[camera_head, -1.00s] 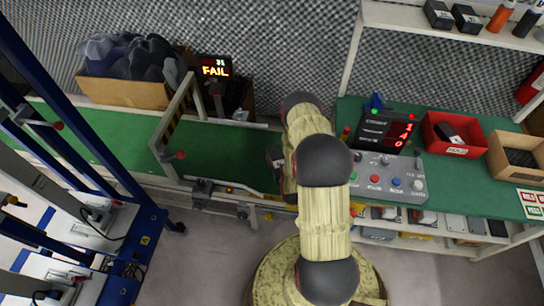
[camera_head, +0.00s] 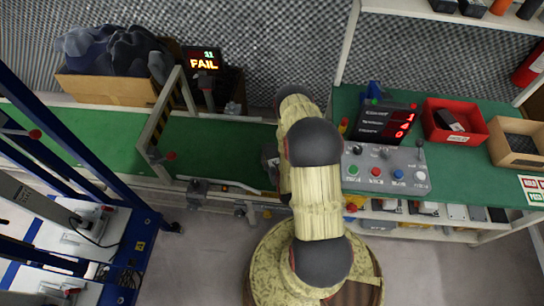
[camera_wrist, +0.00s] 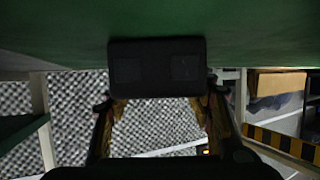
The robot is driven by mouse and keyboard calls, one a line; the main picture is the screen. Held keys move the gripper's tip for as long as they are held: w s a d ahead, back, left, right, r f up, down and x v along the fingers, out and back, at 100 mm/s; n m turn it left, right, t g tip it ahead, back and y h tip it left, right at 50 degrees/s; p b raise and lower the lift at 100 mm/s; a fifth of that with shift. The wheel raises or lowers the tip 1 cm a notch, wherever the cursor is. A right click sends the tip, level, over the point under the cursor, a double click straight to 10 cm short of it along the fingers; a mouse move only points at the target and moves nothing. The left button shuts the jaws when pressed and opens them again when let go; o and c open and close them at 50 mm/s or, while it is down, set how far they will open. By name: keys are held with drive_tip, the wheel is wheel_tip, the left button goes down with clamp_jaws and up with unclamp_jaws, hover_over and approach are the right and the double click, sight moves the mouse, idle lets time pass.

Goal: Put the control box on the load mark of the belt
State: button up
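The control box (camera_wrist: 157,67) is a dark box with two faint square patches, in the wrist view against the green surface. The two fingers of my gripper (camera_wrist: 158,105) flank it, one at each side, and seem to touch its edges. In the head view my arm hides most of the gripper and the box; only a grey part (camera_head: 270,160) shows left of the arm, over the belt. The green belt (camera_head: 85,130) runs left through a striped gate. I cannot make out a load mark on it.
The striped gate (camera_head: 160,120) stands across the belt; its stripes show in the wrist view (camera_wrist: 280,145). Right of my arm are a button panel (camera_head: 385,172), a red display (camera_head: 385,122), a red bin (camera_head: 455,122) and a cardboard tray (camera_head: 515,140). A FAIL sign (camera_head: 203,62) stands behind the belt.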

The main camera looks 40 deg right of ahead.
drive_tip(key=o, duration=0.4)
drive_tip(key=shift+r, duration=0.15)
